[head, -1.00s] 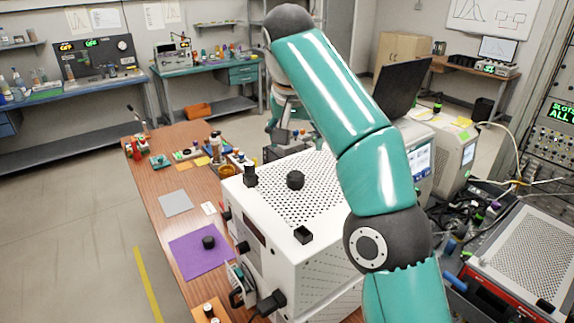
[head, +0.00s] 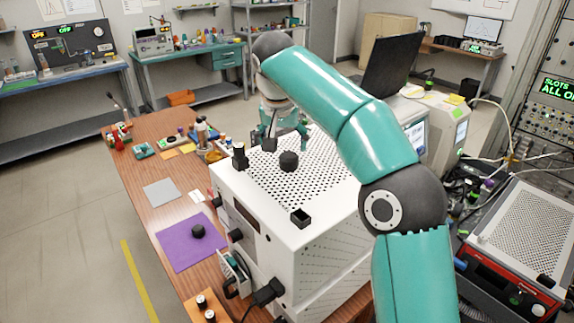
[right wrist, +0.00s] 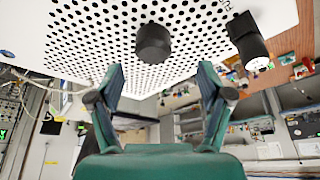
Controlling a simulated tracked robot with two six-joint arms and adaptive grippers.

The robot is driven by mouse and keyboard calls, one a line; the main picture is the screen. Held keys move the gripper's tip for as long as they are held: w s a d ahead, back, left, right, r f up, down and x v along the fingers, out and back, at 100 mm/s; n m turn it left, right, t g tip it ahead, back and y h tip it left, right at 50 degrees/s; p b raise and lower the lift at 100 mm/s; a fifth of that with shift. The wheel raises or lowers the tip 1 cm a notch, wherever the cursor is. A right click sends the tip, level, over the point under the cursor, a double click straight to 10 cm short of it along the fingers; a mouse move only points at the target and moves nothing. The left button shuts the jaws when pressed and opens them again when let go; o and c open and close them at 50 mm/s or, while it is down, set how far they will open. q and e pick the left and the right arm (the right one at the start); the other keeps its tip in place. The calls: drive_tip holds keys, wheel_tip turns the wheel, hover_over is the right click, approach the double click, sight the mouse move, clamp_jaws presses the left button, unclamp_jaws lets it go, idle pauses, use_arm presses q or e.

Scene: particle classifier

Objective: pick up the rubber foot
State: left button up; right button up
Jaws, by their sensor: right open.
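A short black round foot-like piece (head: 289,161) stands on the perforated top of the white instrument (head: 330,222). In the right wrist view this black piece (right wrist: 153,43) lies just beyond and between the fingertips. My right gripper (head: 287,138) is open, right behind the piece in the head view, and its teal fingers (right wrist: 161,72) are apart with nothing between them. A similar small black piece (head: 198,231) lies on the purple mat (head: 180,248). I cannot tell from looks alone which is the rubber foot. My left gripper is not seen.
A black fitting (head: 240,156) stands at the instrument's back left corner, also in the right wrist view (right wrist: 248,38). A hollow black square piece (head: 301,218) sits near its front edge. A grey sheet (head: 161,193) lies on the wooden table. A laptop (head: 392,65) stands behind.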

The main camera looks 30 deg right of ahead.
sight(288, 155)
drive_tip(key=shift+d+f, duration=0.2)
drive_tip(key=shift+f, duration=0.25)
drive_tip(key=x, duration=0.4)
drive_tip(key=shift+s+d+f, duration=0.1)
drive_tip(key=shift+d+f, duration=0.05)
drive_tip(key=shift+d, duration=0.1)
drive_tip(key=c, duration=1.3)
